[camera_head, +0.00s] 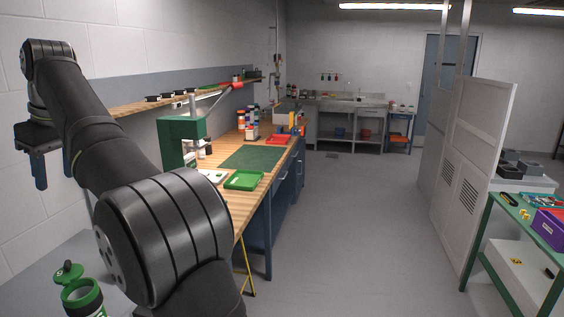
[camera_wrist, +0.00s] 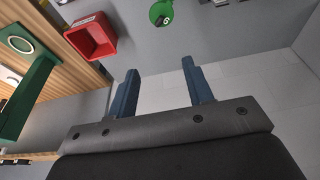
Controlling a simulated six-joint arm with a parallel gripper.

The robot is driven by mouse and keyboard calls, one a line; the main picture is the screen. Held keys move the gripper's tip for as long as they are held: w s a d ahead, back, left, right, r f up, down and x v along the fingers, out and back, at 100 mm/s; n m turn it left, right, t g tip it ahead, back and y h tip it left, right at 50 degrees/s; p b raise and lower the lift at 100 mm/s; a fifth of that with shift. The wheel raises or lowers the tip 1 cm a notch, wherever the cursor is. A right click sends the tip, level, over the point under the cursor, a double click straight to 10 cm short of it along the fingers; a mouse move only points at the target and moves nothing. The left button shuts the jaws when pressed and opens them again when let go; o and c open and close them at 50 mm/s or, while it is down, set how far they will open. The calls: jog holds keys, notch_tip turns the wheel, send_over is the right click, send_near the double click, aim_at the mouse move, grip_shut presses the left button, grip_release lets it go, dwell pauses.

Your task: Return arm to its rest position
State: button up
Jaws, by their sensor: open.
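My gripper (camera_wrist: 160,67) is open in the wrist view, with its two dark blue fingers apart and nothing between them. In the head view my gripper (camera_head: 40,180) hangs at the far left, close to the white block wall, with a finger pointing down. My dark grey arm rises from the bottom of the head view and bends back toward the upper left. It covers part of the bench and wall.
A wooden bench (camera_head: 233,196) carries a green press (camera_head: 178,137), a green mat (camera_head: 254,157) and a green tray (camera_head: 243,180). A green-lidded container (camera_head: 82,297) stands at bottom left. The wrist view shows a red bin (camera_wrist: 91,36). The floor (camera_head: 350,220) is clear.

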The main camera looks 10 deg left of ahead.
jog(key=shift+s+d+r, duration=0.1)
jog(key=shift+s+r, duration=0.5)
jog(key=shift+s, duration=0.25)
jog(key=shift+s+d+r, duration=0.1)
jog(key=shift+s+r, duration=0.45)
jog(key=shift+s, duration=0.3)
jog(key=shift+o, duration=0.2)
